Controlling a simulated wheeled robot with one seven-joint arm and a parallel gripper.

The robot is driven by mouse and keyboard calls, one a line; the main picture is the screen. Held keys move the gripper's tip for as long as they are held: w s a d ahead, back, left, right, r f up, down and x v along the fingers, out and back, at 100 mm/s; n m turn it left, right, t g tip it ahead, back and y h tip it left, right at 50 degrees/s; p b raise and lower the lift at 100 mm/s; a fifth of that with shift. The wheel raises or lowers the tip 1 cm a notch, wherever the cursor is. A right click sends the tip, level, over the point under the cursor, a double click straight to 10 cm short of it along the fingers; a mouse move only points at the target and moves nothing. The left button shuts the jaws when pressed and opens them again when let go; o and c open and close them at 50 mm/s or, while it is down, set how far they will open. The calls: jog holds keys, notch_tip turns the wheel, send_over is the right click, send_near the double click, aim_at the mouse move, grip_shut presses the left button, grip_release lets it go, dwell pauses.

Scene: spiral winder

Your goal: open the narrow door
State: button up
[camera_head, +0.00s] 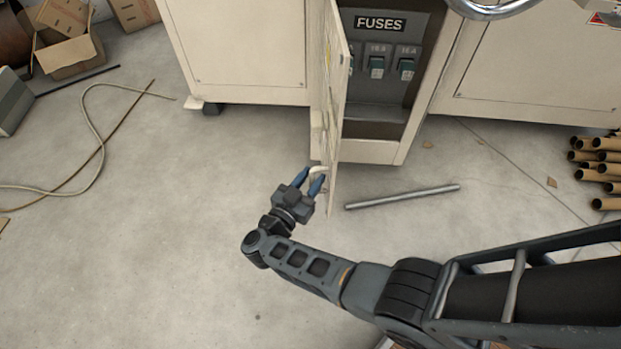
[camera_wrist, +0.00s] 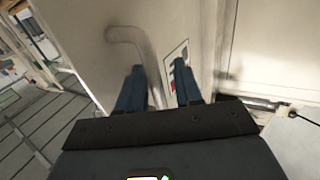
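The narrow door (camera_head: 337,90) of the cream cabinet stands swung out towards me, seen nearly edge-on in the head view. Behind it is the fuse compartment (camera_head: 378,100), with a FUSES label (camera_head: 380,24) and several switches. A pale curved handle (camera_head: 318,167) is near the door's lower free end. My gripper (camera_head: 311,180) is at this handle, its two blue fingers apart. In the wrist view the door face (camera_wrist: 85,35) is close ahead, and the handle (camera_wrist: 124,32) runs down between the fingers (camera_wrist: 158,88), with a gap beside it. Contact with the handle is unclear.
A grey metal bar (camera_head: 402,196) lies on the floor right of the door. Cardboard tubes (camera_head: 598,160) are stacked at the far right. A cable (camera_head: 98,140) and boxes (camera_head: 70,50) are at the left. The floor left of my gripper is clear.

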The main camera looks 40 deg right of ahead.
jog(key=v, duration=0.7)
jog(key=shift+s+a+p, duration=0.15)
jog(key=shift+a+p, duration=0.2)
jog(key=shift+p, duration=0.05)
